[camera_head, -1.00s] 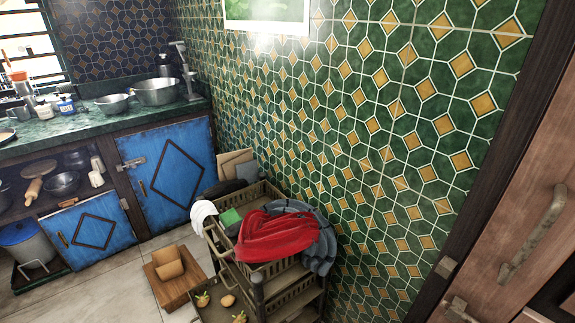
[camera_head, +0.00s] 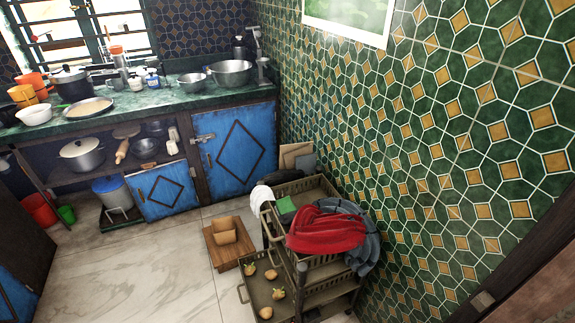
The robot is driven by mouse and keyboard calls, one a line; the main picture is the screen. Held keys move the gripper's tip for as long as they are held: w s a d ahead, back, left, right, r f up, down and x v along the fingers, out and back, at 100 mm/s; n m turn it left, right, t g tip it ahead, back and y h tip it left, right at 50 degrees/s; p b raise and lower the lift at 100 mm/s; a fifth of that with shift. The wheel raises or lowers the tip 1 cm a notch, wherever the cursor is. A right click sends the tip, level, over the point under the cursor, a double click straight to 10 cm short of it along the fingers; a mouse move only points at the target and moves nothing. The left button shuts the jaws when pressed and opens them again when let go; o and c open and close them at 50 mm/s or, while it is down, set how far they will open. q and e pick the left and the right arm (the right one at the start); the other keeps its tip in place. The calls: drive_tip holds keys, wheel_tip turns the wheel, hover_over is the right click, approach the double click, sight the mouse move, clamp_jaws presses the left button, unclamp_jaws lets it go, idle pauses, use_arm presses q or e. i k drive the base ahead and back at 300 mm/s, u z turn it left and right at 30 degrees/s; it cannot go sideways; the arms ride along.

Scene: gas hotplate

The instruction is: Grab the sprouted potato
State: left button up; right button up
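Several small potatoes lie in a low pulled-out tray (camera_head: 245,292) at the bottom of the cart. One potato (camera_head: 278,294) at the tray's right side seems to have green sprouts. Another potato (camera_head: 249,269) at the back left also seems to show a bit of green. A potato (camera_head: 271,274) at the back right and a potato (camera_head: 265,312) at the front look plain. They are small, so sprouts are hard to tell for certain. Neither of my grippers is in view.
The cart (camera_head: 320,272) stands against the tiled wall, with a red cloth (camera_head: 326,232) on top. A wooden box (camera_head: 222,240) sits on the floor left of the tray. A counter (camera_head: 150,97) with pots runs along the back. The floor (camera_head: 140,280) at left is clear.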

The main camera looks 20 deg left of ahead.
sight(279, 293)
drive_tip(key=z, duration=1.85)
drive_tip(key=k, duration=1)
drive_tip(key=u, duration=2.1)
